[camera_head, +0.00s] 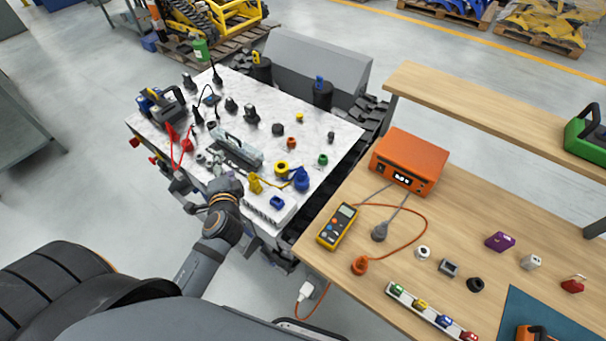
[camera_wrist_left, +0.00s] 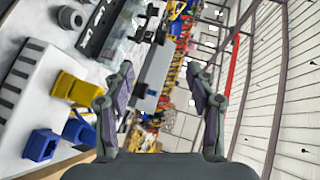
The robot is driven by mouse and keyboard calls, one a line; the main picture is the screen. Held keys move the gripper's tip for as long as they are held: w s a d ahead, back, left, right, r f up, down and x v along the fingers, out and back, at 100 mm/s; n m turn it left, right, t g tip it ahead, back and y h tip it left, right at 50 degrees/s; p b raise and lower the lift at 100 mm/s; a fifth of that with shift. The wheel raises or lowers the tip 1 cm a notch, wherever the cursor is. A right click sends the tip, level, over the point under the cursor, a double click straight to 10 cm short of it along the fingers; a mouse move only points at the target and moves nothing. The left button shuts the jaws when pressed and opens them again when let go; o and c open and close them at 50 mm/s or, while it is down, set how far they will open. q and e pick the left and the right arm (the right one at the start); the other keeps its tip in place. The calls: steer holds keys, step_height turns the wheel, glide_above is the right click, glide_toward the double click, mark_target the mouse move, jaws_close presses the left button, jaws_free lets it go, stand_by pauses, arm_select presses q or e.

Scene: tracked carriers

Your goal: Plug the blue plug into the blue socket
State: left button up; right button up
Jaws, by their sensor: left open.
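A boxy blue piece with a square opening, apparently the blue socket (camera_head: 277,202), sits on a white ribbed block (camera_head: 262,213) at the near edge of the white-topped carrier. It also shows at the lower left of the left wrist view (camera_wrist_left: 40,146). A rounded blue piece, possibly the blue plug (camera_head: 301,181), stands just behind it; a finger partly hides a blue part in the wrist view (camera_wrist_left: 86,131). A yellow piece (camera_head: 255,184) stands beside them. My left gripper (camera_head: 228,184) is open and empty, left of these pieces and apart from them. My right gripper is not in view.
The carrier top (camera_head: 340,140) holds black fittings, red cables and a grey rail (camera_head: 235,149). The wooden bench (camera_head: 330,265) at right carries an orange unit (camera_head: 409,160), a multimeter (camera_head: 338,227) and a white strip of coloured pieces (camera_head: 432,315).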

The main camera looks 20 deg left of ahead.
arm_select(q)
steer(key=w+d+r+m+t+h, duration=0.4)
steer(key=d+m+t+h, duration=0.25)
steer(key=m, duration=0.85)
steer(key=d+f+m+g+h, duration=0.3)
steer(key=d+f+m+h, duration=0.3)
steer(key=m, duration=0.4)
steer(key=m+g, duration=0.4)
steer(key=m, duration=0.1)
glide_toward(299, 174)
steer(key=w+d, duration=0.1)
steer(key=w+d+f, duration=0.1)
steer(key=shift+w+f+b, duration=0.25)
steer(key=shift+b, duration=0.1)
steer(key=shift+w+f+t, duration=0.2)
steer(key=shift+w+t, duration=0.05)
steer(key=shift+w, duration=0.3)
steer(key=x, duration=0.4)
steer(key=shift+w+f, duration=0.2)
steer(key=shift+w, duration=0.05)
steer(key=shift+s+a+r, duration=0.1)
steer(key=shift+s, duration=0.05)
steer(key=shift+c, duration=1)
jaws_close()
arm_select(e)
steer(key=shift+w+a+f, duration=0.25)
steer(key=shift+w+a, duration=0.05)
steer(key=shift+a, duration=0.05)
